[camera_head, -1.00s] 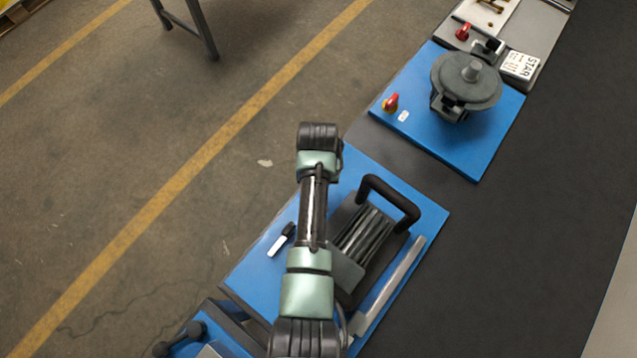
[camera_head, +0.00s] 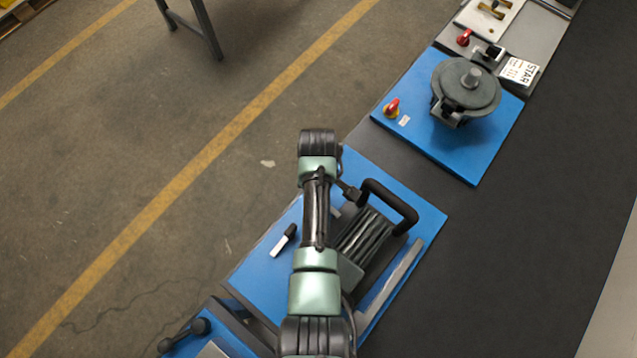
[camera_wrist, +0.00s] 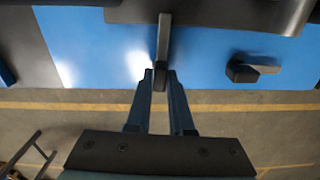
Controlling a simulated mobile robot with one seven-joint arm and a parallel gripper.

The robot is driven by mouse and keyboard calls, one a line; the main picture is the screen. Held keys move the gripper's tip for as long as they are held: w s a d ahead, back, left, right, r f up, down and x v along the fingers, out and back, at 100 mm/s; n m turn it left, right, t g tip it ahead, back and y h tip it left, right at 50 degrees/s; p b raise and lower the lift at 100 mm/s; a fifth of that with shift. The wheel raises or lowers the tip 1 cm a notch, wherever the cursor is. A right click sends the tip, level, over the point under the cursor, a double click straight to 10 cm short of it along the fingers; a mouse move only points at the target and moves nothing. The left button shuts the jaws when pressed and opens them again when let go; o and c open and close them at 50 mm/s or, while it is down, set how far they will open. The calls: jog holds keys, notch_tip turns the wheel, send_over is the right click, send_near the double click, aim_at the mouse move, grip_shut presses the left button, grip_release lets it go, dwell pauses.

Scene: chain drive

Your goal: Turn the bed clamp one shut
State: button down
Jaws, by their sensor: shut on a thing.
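In the wrist view, my gripper (camera_wrist: 160,77) is shut on a narrow dark lever, the bed clamp handle (camera_wrist: 163,38). The handle runs up from the fingertips toward a black part on the blue plate (camera_wrist: 92,50). A second dark lever (camera_wrist: 246,70) sits on the plate to the right, apart from the fingers. In the head view, a black lever with a pale end (camera_head: 284,240) lies left of my arm. My wrist hides the fingertips there. A small dark piece (camera_head: 349,193) shows beside my wrist, close to the black carrying handle (camera_head: 398,197); I cannot tell its part.
A ribbed dark machine body (camera_head: 365,240) stands on the blue plate, right of my arm. A second blue plate with a round grey disc (camera_head: 466,88) and a red knob (camera_head: 392,107) lies further up. Open floor (camera_head: 110,150) is to the left; dark bench top (camera_head: 500,270) is clear to the right.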

jog(key=shift+w+n, duration=0.1)
jog(key=shift+n, duration=0.5)
jog(key=c, duration=0.8)
grip_release()
notch_tip(320, 180, up, 13)
jog(key=b, duration=0.1)
dwell(0.4)
